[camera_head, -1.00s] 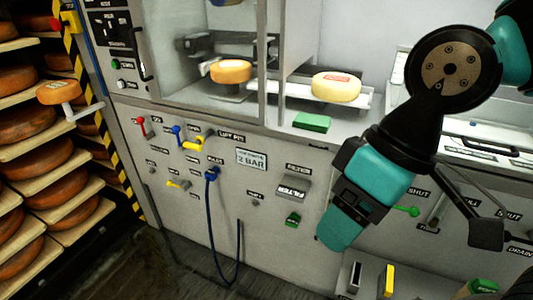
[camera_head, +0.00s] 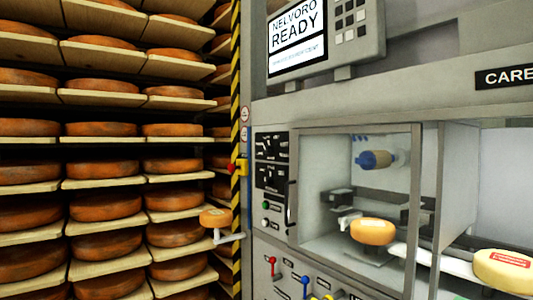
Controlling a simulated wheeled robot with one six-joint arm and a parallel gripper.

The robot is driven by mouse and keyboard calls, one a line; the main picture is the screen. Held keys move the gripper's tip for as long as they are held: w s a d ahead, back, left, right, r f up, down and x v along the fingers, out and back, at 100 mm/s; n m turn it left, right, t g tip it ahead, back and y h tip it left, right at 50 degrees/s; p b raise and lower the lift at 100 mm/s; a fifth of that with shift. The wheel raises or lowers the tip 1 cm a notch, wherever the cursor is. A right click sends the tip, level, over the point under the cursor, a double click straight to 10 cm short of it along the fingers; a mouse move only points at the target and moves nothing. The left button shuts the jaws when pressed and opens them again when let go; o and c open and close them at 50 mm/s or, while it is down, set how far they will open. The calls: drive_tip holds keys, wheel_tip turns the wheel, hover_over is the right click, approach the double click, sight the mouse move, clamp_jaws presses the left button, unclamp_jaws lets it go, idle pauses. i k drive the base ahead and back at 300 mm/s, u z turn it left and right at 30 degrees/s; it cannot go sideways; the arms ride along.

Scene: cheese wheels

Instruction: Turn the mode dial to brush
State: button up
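The machine's control column stands left of the glazed cabinet in the head view. It carries two dark panels with small pale markings, an upper one (camera_head: 271,146) and a lower one (camera_head: 270,177). The mode dial is probably on one of them, but its shape, labels and setting are too small to read. My gripper is not in view.
A screen (camera_head: 297,38) reads "NELVORO READY". A cheese wheel (camera_head: 373,231) sits inside the cabinet near a blue-ended part (camera_head: 374,160); another wheel (camera_head: 503,270) lies at right. A dark handle (camera_head: 291,203) stands beside the column. Loaded cheese shelves (camera_head: 105,210) fill the left.

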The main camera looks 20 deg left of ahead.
sight(269, 149)
drive_tip(key=u, duration=0.2)
drive_tip(key=k, duration=0.25)
drive_tip(key=u, duration=1)
drive_tip(key=k, duration=1.1)
drive_tip(key=u, duration=1)
drive_tip(key=i, duration=2.95)
drive_tip(key=z, duration=0.7)
drive_tip(key=i, duration=1.05)
drive_tip(key=z, duration=1.65)
drive_tip(key=i, duration=0.85)
drive_tip(key=z, duration=0.85)
